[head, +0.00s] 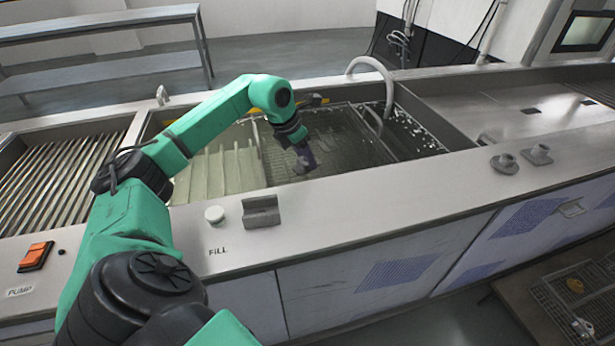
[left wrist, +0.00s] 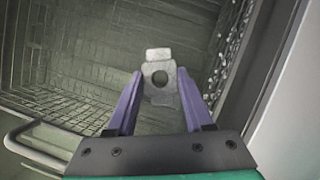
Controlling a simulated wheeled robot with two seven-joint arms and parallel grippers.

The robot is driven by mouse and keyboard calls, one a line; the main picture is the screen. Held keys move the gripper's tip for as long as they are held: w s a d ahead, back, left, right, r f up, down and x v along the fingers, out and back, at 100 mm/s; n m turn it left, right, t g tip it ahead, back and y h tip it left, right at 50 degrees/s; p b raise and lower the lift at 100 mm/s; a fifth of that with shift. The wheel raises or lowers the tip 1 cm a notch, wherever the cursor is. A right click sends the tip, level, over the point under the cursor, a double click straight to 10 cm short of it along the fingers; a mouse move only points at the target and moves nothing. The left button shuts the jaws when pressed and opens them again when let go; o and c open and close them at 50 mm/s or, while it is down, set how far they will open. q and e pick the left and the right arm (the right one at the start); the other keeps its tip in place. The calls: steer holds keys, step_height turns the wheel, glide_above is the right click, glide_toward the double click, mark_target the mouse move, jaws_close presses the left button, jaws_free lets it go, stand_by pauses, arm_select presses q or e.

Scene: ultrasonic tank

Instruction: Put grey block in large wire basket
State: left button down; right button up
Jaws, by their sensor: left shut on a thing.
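My left gripper (head: 304,160) reaches over the tank and points down into it; its purple fingers show in the left wrist view (left wrist: 160,85). They are shut on a grey block (left wrist: 160,97) with a round hole, held at the fingertips. In the head view the block is too small and hidden to make out. The large wire basket (head: 345,136) sits in the tank, below and around the gripper; its mesh also shows in the left wrist view (left wrist: 65,75). How high the block is above the basket floor I cannot tell. My right gripper is not in view.
A basket handle (head: 370,120) and a curved grey pipe (head: 372,66) stand to the right of the gripper. A grey bracket (head: 262,211) and a white knob (head: 214,214) sit on the front rim. A lower table at bottom right bears a wire tray (head: 560,300) with small parts.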

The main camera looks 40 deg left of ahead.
mark_target(295, 170)
arm_select(q)
step_height(295, 170, down, 11)
steer(key=shift+r, duration=0.1)
steer(key=shift+a, duration=0.15)
steer(key=shift+f, duration=0.25)
steer(key=shift+c, duration=1.4)
jaws_free()
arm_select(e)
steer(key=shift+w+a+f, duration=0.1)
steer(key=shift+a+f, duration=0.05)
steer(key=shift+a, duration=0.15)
arm_select(q)
steer(key=shift+r, duration=0.15)
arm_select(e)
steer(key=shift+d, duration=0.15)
arm_select(q)
steer(key=shift+s+r, duration=0.1)
steer(key=shift+r, duration=0.15)
steer(key=v, duration=1)
steer(key=shift+s+r+b, duration=0.25)
steer(key=shift+r+b, duration=0.1)
steer(key=shift+s+r, duration=0.1)
steer(key=shift+r, duration=0.3)
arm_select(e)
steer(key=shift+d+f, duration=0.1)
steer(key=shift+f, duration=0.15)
